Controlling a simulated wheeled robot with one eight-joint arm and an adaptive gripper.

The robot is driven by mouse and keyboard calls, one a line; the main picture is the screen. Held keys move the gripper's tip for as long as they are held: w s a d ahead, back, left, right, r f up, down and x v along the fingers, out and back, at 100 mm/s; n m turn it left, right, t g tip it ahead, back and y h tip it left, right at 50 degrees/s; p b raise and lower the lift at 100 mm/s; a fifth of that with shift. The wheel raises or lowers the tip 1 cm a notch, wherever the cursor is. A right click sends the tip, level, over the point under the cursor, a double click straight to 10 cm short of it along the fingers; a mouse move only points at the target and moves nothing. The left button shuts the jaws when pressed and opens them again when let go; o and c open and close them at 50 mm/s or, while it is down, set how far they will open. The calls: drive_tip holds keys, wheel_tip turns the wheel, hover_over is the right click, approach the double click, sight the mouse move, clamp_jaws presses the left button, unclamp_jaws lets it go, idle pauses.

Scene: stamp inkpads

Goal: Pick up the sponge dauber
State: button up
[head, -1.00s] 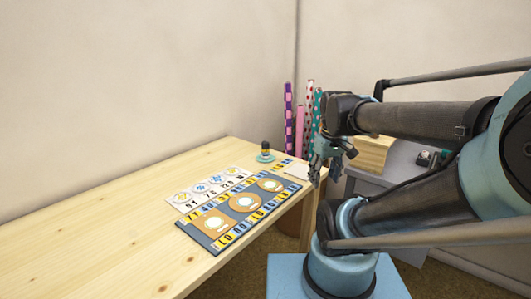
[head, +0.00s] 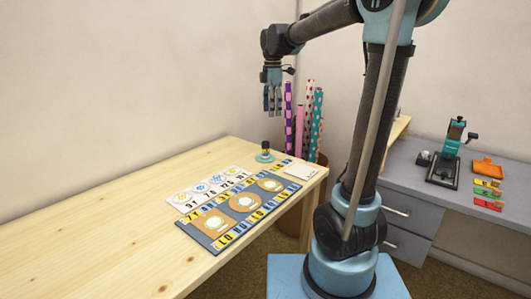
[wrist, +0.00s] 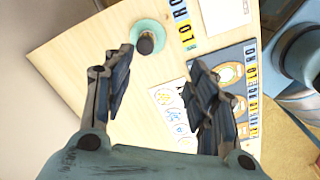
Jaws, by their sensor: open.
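The sponge dauber (head: 264,148), a dark upright knob on a round teal base, stands near the far edge of the wooden table. It also shows in the wrist view (wrist: 147,40), just beyond my left finger. I take this piece to be the dauber from its shape. My gripper (head: 272,113) points down, high above the dauber, with clear air between them. In the wrist view my gripper (wrist: 161,60) has its two fingers spread wide with nothing between them.
A dark board (head: 212,243) with round pads and lettered tiles lies in front of the dauber. A white number card (head: 178,209) lies beside it. A white square (head: 300,171) lies near the corner. Patterned rolls (head: 299,130) stand behind the table. A grey cabinet (head: 405,180) is right.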

sight(266, 142)
drive_tip(key=shift+n, duration=0.8)
drive_tip(key=a+f, duration=0.1)
drive_tip(key=f, duration=0.4)
drive_tip(key=w+f, duration=0.1)
drive_tip(key=f, duration=0.5)
drive_tip(key=w+a+f, duration=0.1)
drive_tip(key=f, duration=0.5)
drive_tip(key=shift+w+a, duration=0.1)
drive_tip(key=shift+a, duration=0.25)
drive_tip(key=c, duration=1.1)
